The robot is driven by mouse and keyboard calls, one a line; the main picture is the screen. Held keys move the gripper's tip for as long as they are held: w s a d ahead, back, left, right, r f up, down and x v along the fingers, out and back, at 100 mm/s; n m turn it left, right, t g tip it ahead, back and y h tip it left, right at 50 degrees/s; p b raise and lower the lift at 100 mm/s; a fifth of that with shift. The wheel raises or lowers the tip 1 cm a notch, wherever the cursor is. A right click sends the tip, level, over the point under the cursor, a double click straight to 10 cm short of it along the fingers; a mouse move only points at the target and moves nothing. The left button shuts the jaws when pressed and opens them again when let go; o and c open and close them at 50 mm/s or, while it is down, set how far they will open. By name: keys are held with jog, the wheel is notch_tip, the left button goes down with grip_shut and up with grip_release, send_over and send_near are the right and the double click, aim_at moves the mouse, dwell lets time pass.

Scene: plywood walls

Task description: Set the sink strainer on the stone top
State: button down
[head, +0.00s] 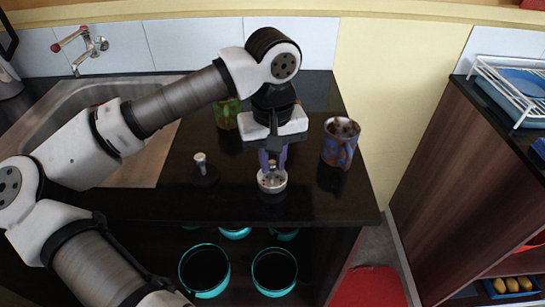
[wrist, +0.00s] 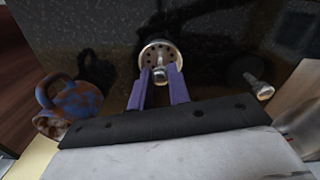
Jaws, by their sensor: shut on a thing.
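The sink strainer (head: 271,181) is a small round metal basket with holes and a central knob. In the wrist view the strainer (wrist: 160,50) shows face-on beyond the fingertips. My gripper (head: 272,160) points down over the stone top, its purple fingers (wrist: 158,78) shut on the strainer's knob. The strainer looks upright, over the dark, glossy stone top (head: 235,205) near its front edge. A dark reflection lies just under it; I cannot tell whether it touches the top or hangs slightly above.
A dark stopper with a silver knob (head: 203,172) stands left of the strainer. A blue and rust mug (head: 340,145) stands to the right, a green cup (head: 226,114) behind. The sink (head: 90,105) is at left. Teal pots (head: 204,271) sit below the counter.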

aim_at(272, 163)
jog(key=c, duration=1.3)
grip_release()
jog(key=shift+f, duration=0.1)
notch_tip(272, 163, up, 12)
jog(key=shift+r, duration=0.2)
